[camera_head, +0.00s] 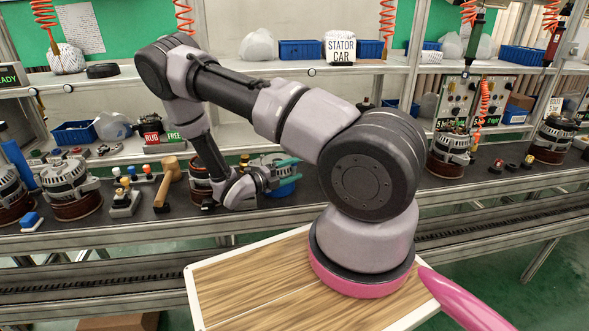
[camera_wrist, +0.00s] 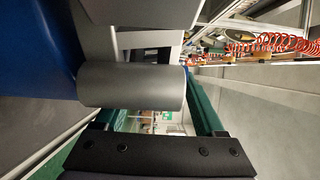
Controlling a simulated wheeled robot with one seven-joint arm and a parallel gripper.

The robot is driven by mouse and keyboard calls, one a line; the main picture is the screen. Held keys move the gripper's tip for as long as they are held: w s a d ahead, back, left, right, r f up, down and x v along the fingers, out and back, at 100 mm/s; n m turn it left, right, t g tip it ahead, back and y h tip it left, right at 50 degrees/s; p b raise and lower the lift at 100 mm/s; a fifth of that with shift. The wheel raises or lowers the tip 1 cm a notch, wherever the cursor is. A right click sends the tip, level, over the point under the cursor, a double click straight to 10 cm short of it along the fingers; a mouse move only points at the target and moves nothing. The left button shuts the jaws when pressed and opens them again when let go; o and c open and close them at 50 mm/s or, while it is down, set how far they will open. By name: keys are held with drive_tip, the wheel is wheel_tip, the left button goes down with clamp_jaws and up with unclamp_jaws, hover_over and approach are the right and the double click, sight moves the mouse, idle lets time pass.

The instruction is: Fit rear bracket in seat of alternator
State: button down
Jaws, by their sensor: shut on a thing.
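My gripper (camera_head: 286,172), with teal fingers, is low over the bench in the head view, partly hidden by its own wrist. It is shut on a blue and grey part, seemingly the rear bracket (camera_head: 284,189). In the wrist view the part shows as a grey cylinder (camera_wrist: 130,86) across the fingers and a large blue body (camera_wrist: 38,50) at the left. An alternator (camera_head: 199,184) with a brown base stands just left of my gripper, partly covered by my arm. Its seat is hidden, and I cannot tell whether the held part touches it.
More alternators stand along the bench, at the left (camera_head: 70,190) and right (camera_head: 449,157). A wooden mallet (camera_head: 168,182) and a button box (camera_head: 124,203) are left of the middle. A shelf (camera_head: 330,67) with blue bins (camera_head: 300,49) runs above. Orange coiled hoses (camera_head: 387,20) hang down.

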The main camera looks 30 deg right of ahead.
drive_tip(key=shift+f, duration=0.25)
unclamp_jaws()
drive_tip(key=shift+r, duration=0.1)
